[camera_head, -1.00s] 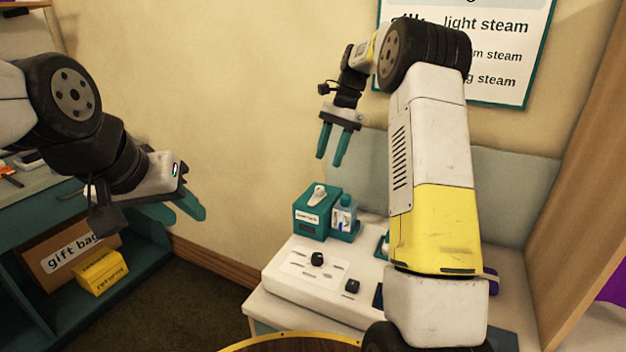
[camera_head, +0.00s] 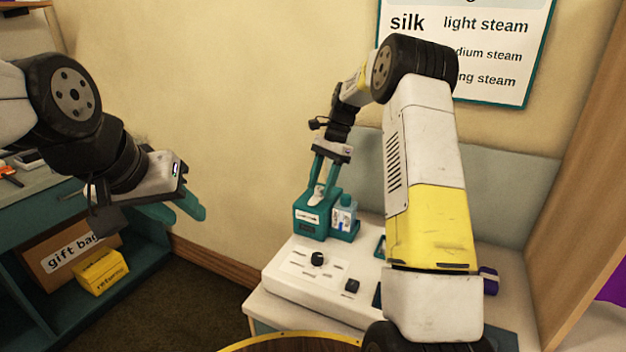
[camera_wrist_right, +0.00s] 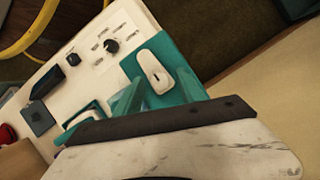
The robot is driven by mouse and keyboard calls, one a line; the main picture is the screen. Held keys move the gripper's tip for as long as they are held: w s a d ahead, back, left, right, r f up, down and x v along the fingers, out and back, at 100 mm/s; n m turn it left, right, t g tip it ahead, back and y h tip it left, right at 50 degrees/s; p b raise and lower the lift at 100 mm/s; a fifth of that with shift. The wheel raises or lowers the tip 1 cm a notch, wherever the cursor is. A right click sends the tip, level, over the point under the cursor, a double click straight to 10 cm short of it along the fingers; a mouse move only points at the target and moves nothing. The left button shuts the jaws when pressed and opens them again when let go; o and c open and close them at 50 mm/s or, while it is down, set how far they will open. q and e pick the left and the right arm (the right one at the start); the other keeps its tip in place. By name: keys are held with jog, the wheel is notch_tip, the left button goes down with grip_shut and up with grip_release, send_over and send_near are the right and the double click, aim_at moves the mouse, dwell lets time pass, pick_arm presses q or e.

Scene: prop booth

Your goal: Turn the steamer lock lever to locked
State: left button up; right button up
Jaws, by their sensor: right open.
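The steamer lock lever (camera_head: 318,195) is a white lever on top of a teal box (camera_head: 308,225) at the back of the white console. It also shows in the right wrist view (camera_wrist_right: 152,70), lying along the teal top. My right gripper (camera_head: 321,188) is open and pointed down at the lever. In the right wrist view its teal fingers lie on either side of the lever's near end; whether they touch it I cannot tell. The box has a white label, too small to read. My left gripper (camera_head: 186,212) is open and empty, far to the left.
A bottle (camera_head: 344,215) of blue liquid stands right beside the teal box. The white console (camera_head: 290,285) carries black knobs (camera_head: 317,259). My right arm hides part of its right side. A wall sign (camera_head: 480,50) hangs behind. A shelf with a yellow box (camera_head: 100,272) is at left.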

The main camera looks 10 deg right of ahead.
grip_shut()
jog(key=shift+n, duration=0.3)
jog(key=n+g+h, duration=0.1)
jog(key=n, duration=0.2)
jog(key=shift+w+a+n, duration=0.1)
jog(key=shift+n, duration=0.2)
jog(key=n, duration=0.2)
jog(key=n+g+h, duration=0.1)
jog(key=n, duration=0.1)
jog(key=shift+a+n+h, duration=0.15)
jog(key=shift+n+h, duration=0.15)
jog(key=n+h, duration=0.1)
jog(key=n, duration=0.3)
jog(key=shift+a+n+h, duration=0.1)
jog(key=shift+n+h, duration=0.2)
jog(key=shift+h, duration=0.1)
jog(key=shift+n+t+h, duration=0.4)
jog(key=shift+n+h, duration=0.4)
jog(key=shift+n, duration=1.4)
jog(key=shift+a, duration=0.1)
